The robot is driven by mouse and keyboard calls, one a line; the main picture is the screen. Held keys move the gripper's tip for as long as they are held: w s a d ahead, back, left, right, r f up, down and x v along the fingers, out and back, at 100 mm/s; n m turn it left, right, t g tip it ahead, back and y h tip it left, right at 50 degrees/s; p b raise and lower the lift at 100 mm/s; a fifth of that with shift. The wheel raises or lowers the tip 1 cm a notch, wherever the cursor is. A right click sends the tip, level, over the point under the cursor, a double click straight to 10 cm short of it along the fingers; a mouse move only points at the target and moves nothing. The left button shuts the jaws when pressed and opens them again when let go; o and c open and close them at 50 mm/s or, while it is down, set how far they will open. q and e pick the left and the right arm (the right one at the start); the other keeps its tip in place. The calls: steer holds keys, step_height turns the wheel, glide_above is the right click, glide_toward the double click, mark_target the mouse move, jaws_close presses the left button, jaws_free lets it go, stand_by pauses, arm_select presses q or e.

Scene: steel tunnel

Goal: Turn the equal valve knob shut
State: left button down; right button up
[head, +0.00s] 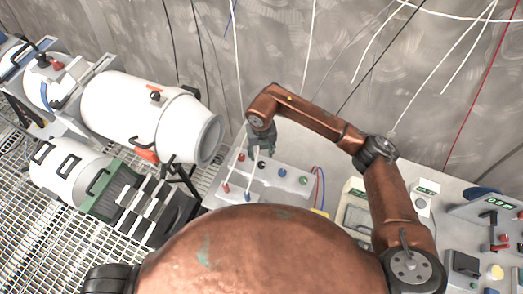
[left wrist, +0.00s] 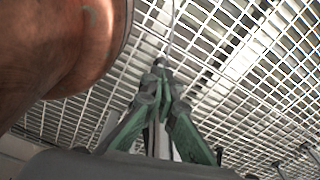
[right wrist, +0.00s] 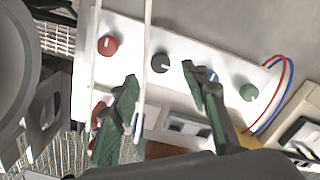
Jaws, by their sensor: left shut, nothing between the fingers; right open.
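A white valve panel (head: 262,190) stands below my right gripper (head: 262,143). In the right wrist view it carries a red knob (right wrist: 108,45), a black knob (right wrist: 159,63), a blue knob (right wrist: 208,76) and a green knob (right wrist: 249,92). I read no label naming the equal valve knob. My right gripper (right wrist: 160,78) is open and empty; in its wrist view the black knob appears between and just beyond the fingertips. Contact is not visible. My left gripper (left wrist: 161,70) is shut and empty over metal grating, away from the panel.
White cables (right wrist: 148,60) hang in front of the panel. Instruments (head: 490,215) sit on the bench at the right. A grey wall (head: 400,110) rises behind.

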mark_target(262, 164)
steer(key=f, duration=0.5)
steer(key=shift+s, duration=0.35)
step_height(262, 164, down, 2)
steer(key=shift+f, duration=0.1)
arm_select(q)
steer(key=shift+w+r, duration=0.15)
steer(key=shift+r, duration=0.05)
arm_select(e)
steer(key=shift+w, duration=0.15)
steer(key=shift+c, duration=0.7)
steer(key=c, duration=0.5)
jaws_close()
arm_select(q)
steer(key=shift+s, duration=0.5)
